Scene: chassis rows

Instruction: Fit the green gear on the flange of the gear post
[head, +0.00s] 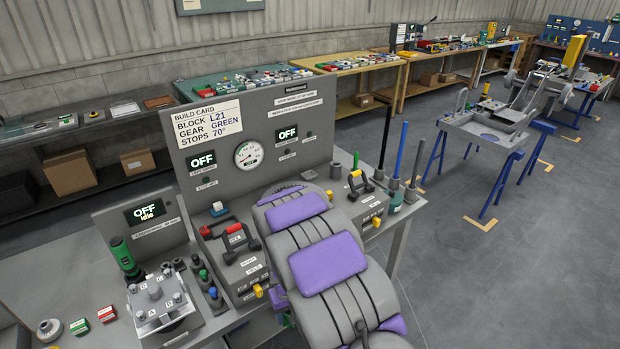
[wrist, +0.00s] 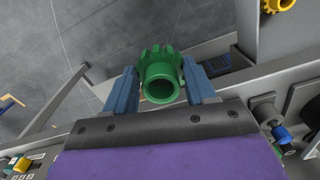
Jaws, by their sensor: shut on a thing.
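In the wrist view my gripper (wrist: 160,88) has its two blue fingers shut on the green gear (wrist: 159,78). The gear is a toothed ring with a hollow hub, and the open end of the hub faces the camera. It is held clear, with the floor visible behind it. In the head view my grey and purple arm hides most of the gripper and gear. I cannot make out the gear post or its flange for certain in either view.
A build card (head: 208,122) on the grey panel (head: 300,108) reads gear green. A yellow gear (wrist: 279,4) shows at the wrist view's top right. A bench fixture (head: 160,300) stands at left. Upright rods (head: 402,150) stand right of the panel. Open floor (head: 480,260) lies right.

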